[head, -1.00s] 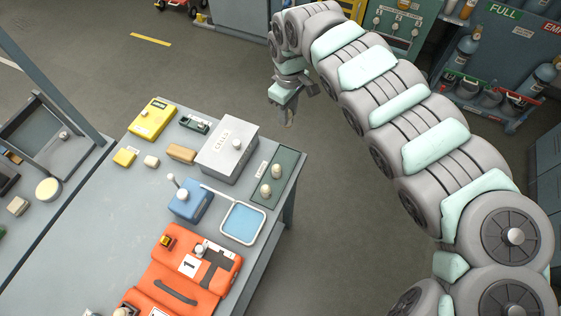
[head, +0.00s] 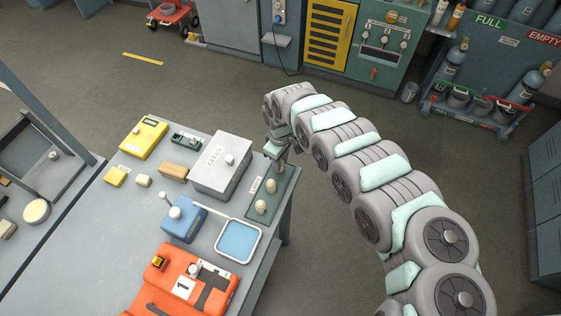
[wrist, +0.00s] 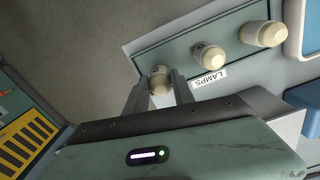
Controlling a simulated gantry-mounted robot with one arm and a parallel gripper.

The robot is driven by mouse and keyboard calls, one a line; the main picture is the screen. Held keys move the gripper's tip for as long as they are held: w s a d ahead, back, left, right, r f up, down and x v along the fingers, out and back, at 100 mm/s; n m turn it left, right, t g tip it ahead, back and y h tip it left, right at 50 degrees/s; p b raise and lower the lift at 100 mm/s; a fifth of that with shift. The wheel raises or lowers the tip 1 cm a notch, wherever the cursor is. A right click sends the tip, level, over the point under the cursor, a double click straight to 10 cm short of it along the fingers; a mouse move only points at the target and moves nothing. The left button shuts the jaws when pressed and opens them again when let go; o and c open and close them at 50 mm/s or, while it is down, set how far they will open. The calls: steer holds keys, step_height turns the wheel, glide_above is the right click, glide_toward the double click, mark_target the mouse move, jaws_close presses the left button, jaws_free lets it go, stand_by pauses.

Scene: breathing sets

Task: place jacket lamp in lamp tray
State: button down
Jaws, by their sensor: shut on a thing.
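My gripper (head: 279,163) hangs over the far end of the green lamp tray (head: 286,188) at the table's right edge. In the wrist view, the fingers of my gripper (wrist: 161,93) are shut on a cream, rounded jacket lamp (wrist: 160,79). The held lamp is at the near left end of the tray (wrist: 178,44), and I cannot tell whether it touches the tray. Two similar lamps stand in the tray, a middle one (wrist: 208,53) and an end one (wrist: 262,35). A white LAMPS label (wrist: 209,77) is beside them.
A grey lidded box (head: 222,170) stands just left of the tray, close to my gripper. A blue shallow tray (head: 238,241) and a blue box (head: 184,221) lie nearer. An orange jacket (head: 170,285) is at the front. Open floor lies right of the table.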

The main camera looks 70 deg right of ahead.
steer(key=shift+f, duration=0.35)
steer(key=shift+r, duration=0.1)
steer(key=c, duration=1.1)
jaws_free()
steer(key=shift+o, duration=0.2)
step_height(320, 180, up, 12)
steer(key=p, duration=0.1)
